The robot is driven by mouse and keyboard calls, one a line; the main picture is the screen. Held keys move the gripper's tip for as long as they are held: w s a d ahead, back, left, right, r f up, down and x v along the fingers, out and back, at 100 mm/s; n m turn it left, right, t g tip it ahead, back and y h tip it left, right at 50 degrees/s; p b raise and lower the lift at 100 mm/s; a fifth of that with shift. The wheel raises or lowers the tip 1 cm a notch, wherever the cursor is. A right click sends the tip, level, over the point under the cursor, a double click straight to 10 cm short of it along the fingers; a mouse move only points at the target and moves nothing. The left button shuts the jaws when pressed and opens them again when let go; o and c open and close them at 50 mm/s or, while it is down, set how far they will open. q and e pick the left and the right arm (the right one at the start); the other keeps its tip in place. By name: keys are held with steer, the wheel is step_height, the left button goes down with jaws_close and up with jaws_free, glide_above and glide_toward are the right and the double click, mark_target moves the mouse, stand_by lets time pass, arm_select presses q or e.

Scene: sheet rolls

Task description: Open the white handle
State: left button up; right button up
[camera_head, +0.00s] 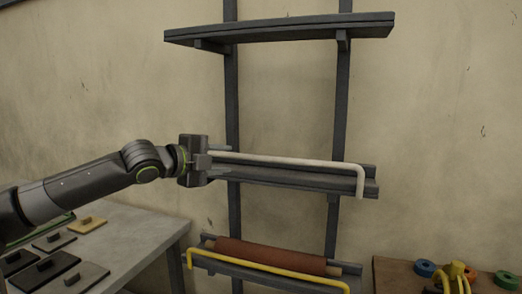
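The white handle (290,160) is a long bar in front of the middle shelf (310,180). Its right end bends down at the shelf's right side. My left gripper (222,161) is at the handle's left end. Its two fingers point right and stand apart, one above and one below the bar's line. The gripper body hides the handle's left bend. I cannot tell whether a finger touches the bar. My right gripper is not in view.
A yellow handle (270,268) sits lower, in front of a red-brown roll (270,256). An empty top shelf (280,28) is above. A grey table (130,240) with flat handled blocks is at left. A wooden table with coloured rings (424,268) is at lower right.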

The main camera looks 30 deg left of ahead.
mark_target(259, 158)
arm_select(q)
steer(key=shift+p+x, duration=2.6)
steer(key=shift+x, duration=4.5)
steer(key=shift+f, duration=0.1)
jaws_close()
